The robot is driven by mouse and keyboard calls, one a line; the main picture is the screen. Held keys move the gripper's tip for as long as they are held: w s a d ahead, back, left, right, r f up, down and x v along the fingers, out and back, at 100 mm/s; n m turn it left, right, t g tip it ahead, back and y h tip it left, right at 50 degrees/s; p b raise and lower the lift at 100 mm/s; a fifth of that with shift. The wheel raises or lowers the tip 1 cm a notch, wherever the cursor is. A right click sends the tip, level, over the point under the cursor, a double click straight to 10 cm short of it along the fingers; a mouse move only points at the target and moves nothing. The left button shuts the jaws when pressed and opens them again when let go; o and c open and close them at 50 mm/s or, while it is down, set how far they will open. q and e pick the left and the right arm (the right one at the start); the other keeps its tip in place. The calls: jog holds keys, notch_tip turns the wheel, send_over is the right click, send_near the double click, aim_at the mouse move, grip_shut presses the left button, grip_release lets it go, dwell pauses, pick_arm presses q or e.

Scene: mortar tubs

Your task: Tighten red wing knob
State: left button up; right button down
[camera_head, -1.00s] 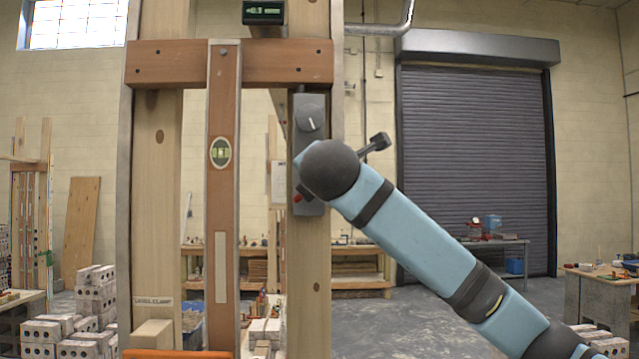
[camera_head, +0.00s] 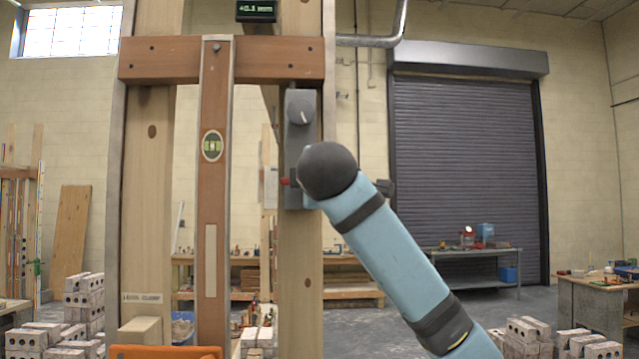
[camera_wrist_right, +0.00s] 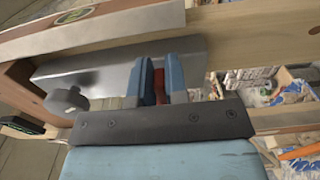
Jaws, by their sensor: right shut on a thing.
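The red wing knob (camera_head: 285,181) sticks out at the left of my wrist, low on a grey metal plate (camera_head: 294,140) fixed to a wooden post. Most of it is hidden behind my right arm in the head view. In the right wrist view, the red knob (camera_wrist_right: 159,88) sits between the two blue fingers of my right gripper (camera_wrist_right: 160,84), which is shut on it. A round grey dial with a white mark (camera_head: 301,110) is above it on the plate. My left gripper is not in view.
A small lit display (camera_head: 257,11) is at the top, reading about +0.1 mm. Bricks (camera_head: 85,300) stand at lower left.

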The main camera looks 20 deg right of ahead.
jog(key=shift+a+f, duration=0.2)
jog(key=shift+f, duration=0.05)
jog(key=c, duration=1.2)
grip_release()
jog(key=shift+w, duration=0.1)
jog(key=shift+o, duration=0.6)
jog(key=shift+w+a+r, duration=0.1)
jog(key=shift+a, duration=0.1)
jog(key=shift+s+d, duration=0.1)
jog(key=shift+s, duration=0.35)
jog(key=b+v, duration=0.2)
jog(key=v, duration=1.1)
jog(key=shift+a+b, duration=0.2)
jog(key=shift+b, duration=0.2)
jog(key=shift+w, duration=0.15)
